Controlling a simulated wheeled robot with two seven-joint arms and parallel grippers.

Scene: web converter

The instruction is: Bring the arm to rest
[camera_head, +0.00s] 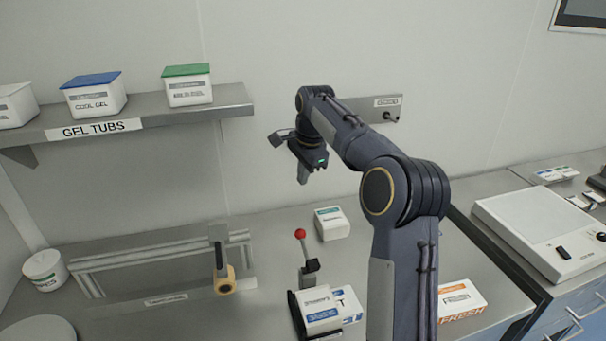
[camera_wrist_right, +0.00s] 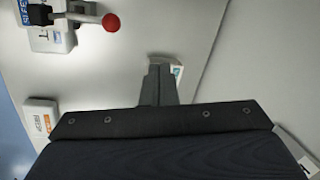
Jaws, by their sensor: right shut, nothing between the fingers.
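My right arm rises from the lower right of the head view and bends over to the left. Its gripper (camera_head: 303,179) hangs in the air above the bench, pointing down, to the right of the shelf. The fingers are shut with nothing between them. In the right wrist view the shut fingers (camera_wrist_right: 160,85) show above the dark gripper body. They partly cover a white tub there, and I see no contact. My left gripper is not in view.
A shelf (camera_head: 130,122) with gel tubs is on the left wall. Below are a red-knobbed lever (camera_head: 300,234), a white tub (camera_head: 332,223), a metal frame with a yellow-ended part (camera_head: 224,280) and a box marked FRESH (camera_head: 461,299). A flat white device (camera_head: 540,232) stands right.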

